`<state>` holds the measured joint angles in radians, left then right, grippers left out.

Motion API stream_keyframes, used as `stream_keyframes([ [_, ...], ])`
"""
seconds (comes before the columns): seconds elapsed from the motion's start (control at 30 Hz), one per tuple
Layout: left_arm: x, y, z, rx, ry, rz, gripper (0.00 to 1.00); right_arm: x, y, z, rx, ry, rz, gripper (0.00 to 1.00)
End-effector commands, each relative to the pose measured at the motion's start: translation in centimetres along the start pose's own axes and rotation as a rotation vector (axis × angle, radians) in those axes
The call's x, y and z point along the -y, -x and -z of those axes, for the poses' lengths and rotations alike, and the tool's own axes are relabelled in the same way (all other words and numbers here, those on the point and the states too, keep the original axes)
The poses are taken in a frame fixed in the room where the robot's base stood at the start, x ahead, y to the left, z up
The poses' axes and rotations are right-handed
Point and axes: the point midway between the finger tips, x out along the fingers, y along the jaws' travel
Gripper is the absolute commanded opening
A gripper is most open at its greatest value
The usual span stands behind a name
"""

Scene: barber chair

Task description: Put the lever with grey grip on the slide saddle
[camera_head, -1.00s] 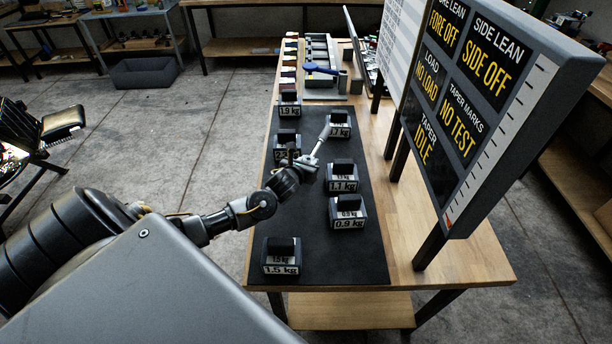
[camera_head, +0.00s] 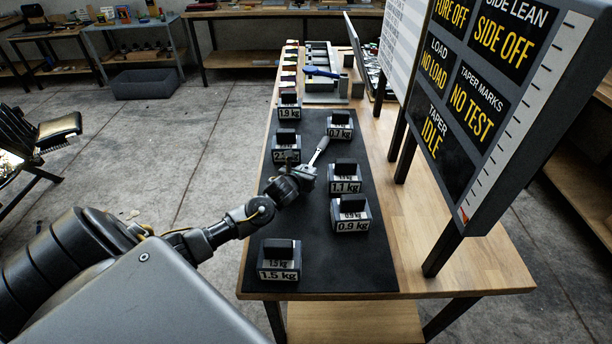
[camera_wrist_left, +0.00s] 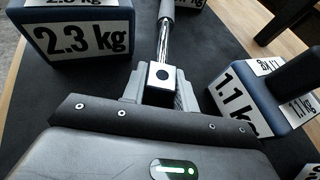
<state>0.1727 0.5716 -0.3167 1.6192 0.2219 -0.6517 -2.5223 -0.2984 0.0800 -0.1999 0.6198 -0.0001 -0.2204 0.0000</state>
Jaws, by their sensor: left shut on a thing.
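The lever with grey grip (camera_head: 319,150) is in my left gripper (camera_head: 303,173), over the dark mat among the weight blocks. In the left wrist view its square metal hub (camera_wrist_left: 161,78) sits between the jaws of the left gripper (camera_wrist_left: 160,88). The bright rod runs away from the hub to the grey grip, cut off by the top edge. A grey slide-like fixture (camera_head: 318,60) stands at the far end of the bench, with a blue-handled thing (camera_head: 321,72) on it. I cannot tell which part is the saddle. My right gripper is not in view.
Several weight blocks stand on the mat (camera_head: 312,262), including the 2.3 kg block (camera_wrist_left: 84,35) and the 1.1 kg block (camera_wrist_left: 245,100) on either side of the lever. A display board (camera_head: 490,100) stands along the bench's right side. The mat's near middle is clear.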

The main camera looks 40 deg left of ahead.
Motion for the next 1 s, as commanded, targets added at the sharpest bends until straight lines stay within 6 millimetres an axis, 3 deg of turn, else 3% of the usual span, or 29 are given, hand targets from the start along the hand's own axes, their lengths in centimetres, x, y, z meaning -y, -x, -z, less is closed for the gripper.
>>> stream_keyframes([
  [0.23,0.0,-0.1,0.0,0.003,0.001,0.0,0.0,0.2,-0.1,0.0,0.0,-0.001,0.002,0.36],
  [0.27,0.0,-0.1,0.2,0.0,0.0,0.0,0.3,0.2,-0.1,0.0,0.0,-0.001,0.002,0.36],
  [0.43,0.0,-0.1,0.1,0.0,0.0,0.0,0.51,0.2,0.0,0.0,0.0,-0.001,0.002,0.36],
  [0.77,0.0,0.1,-0.3,0.0,0.001,0.0,0.51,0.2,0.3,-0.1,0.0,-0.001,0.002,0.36],
  [1.0,0.1,3.7,0.1,-0.001,-0.002,0.003,0.51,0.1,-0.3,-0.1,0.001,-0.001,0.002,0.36],
])
